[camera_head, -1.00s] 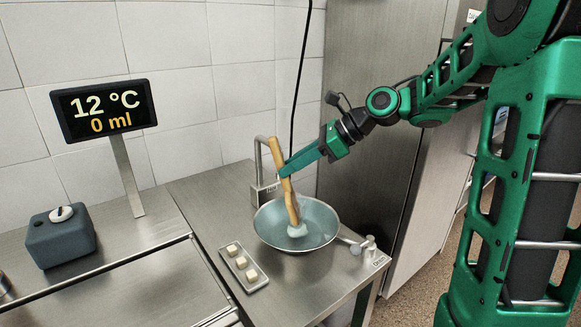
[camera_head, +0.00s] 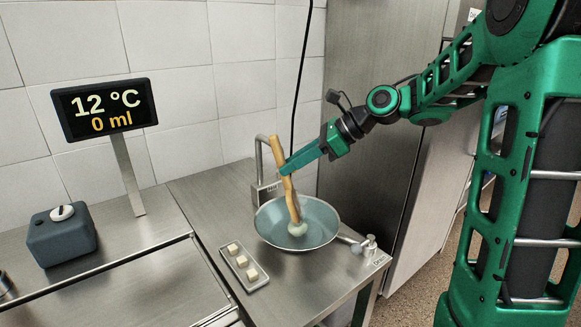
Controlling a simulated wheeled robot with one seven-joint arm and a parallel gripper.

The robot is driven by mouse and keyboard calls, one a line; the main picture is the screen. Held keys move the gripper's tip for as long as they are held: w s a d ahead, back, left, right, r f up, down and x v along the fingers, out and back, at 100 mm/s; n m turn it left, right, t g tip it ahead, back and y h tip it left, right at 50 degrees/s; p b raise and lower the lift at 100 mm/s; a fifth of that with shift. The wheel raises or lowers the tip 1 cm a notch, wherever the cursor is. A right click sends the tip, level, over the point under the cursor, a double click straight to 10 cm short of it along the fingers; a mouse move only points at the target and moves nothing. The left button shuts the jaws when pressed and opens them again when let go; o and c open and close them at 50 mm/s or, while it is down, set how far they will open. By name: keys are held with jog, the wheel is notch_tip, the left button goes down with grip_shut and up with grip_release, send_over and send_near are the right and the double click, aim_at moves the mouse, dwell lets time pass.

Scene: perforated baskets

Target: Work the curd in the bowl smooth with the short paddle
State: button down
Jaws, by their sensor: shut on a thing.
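My gripper (camera_head: 287,168) is shut on the wooden paddle (camera_head: 290,196) and holds it steeply, slightly tilted, above the bowl. The wide metal bowl (camera_head: 268,219) stands on the steel counter and is greenish grey inside. A small pale lump of curd (camera_head: 297,229) lies in the bowl, right of its middle. The paddle's lower end meets the curd, and its tip is hidden there.
A small tray (camera_head: 257,284) with several pale cubes stands in front of the bowl. A metal tap (camera_head: 258,150) rises behind it. At left are a display (camera_head: 103,109) reading 12 °C and 0 ml, and a dark box (camera_head: 61,236) with a knob. The left counter is mostly clear.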

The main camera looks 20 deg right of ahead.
jog(key=shift+r, duration=0.15)
jog(key=shift+r, duration=4.45)
